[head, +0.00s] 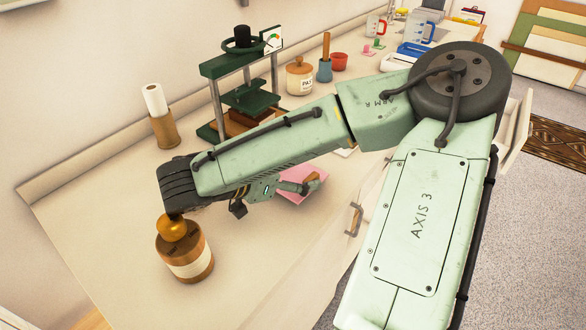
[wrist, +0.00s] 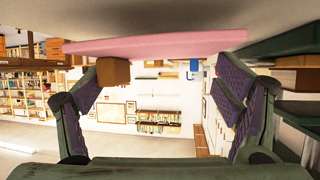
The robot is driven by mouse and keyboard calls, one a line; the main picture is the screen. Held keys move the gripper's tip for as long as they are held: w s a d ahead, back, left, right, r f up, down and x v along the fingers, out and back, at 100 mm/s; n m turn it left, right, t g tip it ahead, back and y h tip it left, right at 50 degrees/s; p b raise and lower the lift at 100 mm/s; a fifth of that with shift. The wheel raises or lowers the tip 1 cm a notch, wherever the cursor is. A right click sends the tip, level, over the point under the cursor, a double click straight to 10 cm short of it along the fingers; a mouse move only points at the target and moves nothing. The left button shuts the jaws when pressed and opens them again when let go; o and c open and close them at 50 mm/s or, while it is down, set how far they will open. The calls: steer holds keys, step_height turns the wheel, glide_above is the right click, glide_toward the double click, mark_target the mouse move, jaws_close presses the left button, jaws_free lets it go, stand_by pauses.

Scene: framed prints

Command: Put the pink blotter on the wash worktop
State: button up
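The pink blotter (head: 294,198) is a flat pink sheet or slab on the pale worktop (head: 115,230), partly hidden by my arm and gripper. In the wrist view the pink blotter (wrist: 155,45) spans the top of the picture, just beyond the fingertips. A small brown block (wrist: 113,72) shows against it near the left finger; I cannot tell if it belongs to the blotter. My gripper (head: 300,187) is over the blotter, close to the surface. In the wrist view my gripper (wrist: 165,95) has its fingers wide apart, with nothing clasped between them.
A green press (head: 245,90), a paper roll (head: 160,115), a paste jar (head: 299,76) and a red pot (head: 339,62) line the back. Farther along are measuring jugs (head: 421,26) and a blue tray (head: 412,50).

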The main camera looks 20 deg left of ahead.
steer(key=o, duration=0.3)
steer(key=shift+f, duration=0.25)
steer(key=shift+s, duration=0.1)
steer(key=shift+r, duration=0.2)
steer(key=shift+r+p, duration=0.65)
steer(key=shift+p, duration=0.45)
steer(key=shift+s+a, duration=0.2)
steer(key=shift+a, duration=0.1)
steer(key=p+v, duration=0.1)
steer(key=v, duration=0.1)
steer(key=p+v, duration=0.1)
steer(key=v, duration=0.2)
steer(key=shift+r, duration=0.35)
steer(key=shift+s+a+r+p, duration=0.15)
steer(key=shift+s+a+p, duration=0.1)
steer(key=shift+s+p, duration=0.4)
steer(key=shift+a+p, duration=0.1)
steer(key=shift+p, duration=0.2)
